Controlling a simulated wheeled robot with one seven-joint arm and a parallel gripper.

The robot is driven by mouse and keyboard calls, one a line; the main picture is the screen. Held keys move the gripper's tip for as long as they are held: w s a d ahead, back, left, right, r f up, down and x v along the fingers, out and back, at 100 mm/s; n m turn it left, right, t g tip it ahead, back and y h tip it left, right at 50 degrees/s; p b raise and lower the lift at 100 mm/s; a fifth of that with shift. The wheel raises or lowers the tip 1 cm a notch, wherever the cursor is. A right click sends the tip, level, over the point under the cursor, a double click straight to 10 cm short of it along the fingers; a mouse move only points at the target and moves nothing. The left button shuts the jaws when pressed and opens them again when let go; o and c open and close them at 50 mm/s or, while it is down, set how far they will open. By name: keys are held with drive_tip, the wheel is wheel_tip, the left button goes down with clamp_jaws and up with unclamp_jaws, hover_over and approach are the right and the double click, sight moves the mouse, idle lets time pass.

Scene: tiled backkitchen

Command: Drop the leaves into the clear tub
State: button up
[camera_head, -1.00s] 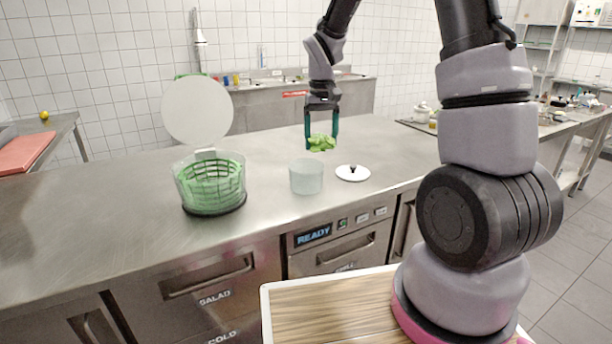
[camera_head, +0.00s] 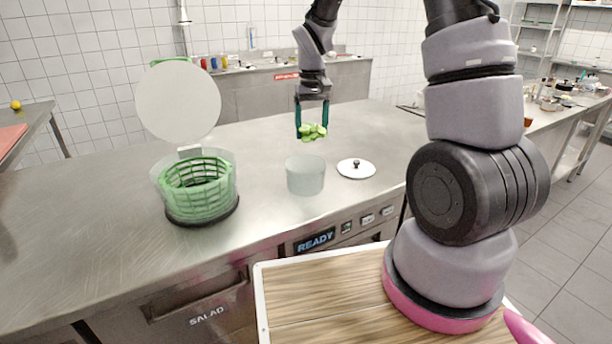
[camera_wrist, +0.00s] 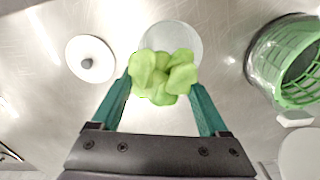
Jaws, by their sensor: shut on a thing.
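Green leaves (camera_head: 312,132) are held in a clump between the fingertips of my gripper (camera_head: 311,134). The clear tub (camera_head: 305,180) stands upright on the steel counter, below the leaves. The wrist view shows the leaves (camera_wrist: 163,76) between the teal fingers of my gripper (camera_wrist: 162,88), overlapping the view of the tub (camera_wrist: 174,34). The leaves hang above the rim, apart from it.
A white lid (camera_head: 356,170) with a dark knob lies on the counter right of the tub. A salad spinner with a green basket (camera_head: 200,188) stands to the left, its round white lid (camera_head: 178,101) raised. The counter (camera_head: 100,240) at front left is clear.

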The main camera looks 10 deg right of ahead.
sight(312, 138)
drive_tip(key=shift+f, duration=1.6)
drive_tip(key=o, duration=1.2)
drive_tip(key=shift+o, duration=0.2)
drive_tip(key=shift+s+r, duration=0.1)
drive_tip(key=shift+r, duration=5.45)
drive_tip(key=s+d+r+m+t+y, duration=0.1)
drive_tip(key=s+d+r+m+t, duration=0.1)
drive_tip(key=s+r, duration=0.6)
drive_tip(key=s+d+r+m+t+y, duration=0.1)
drive_tip(key=s+r+t, duration=0.4)
drive_tip(key=s, duration=0.9)
wheel_tip(312, 138, up, 3)
drive_tip(key=d+m, duration=0.1)
drive_tip(key=d, duration=0.1)
drive_tip(key=shift+d+m, duration=0.4)
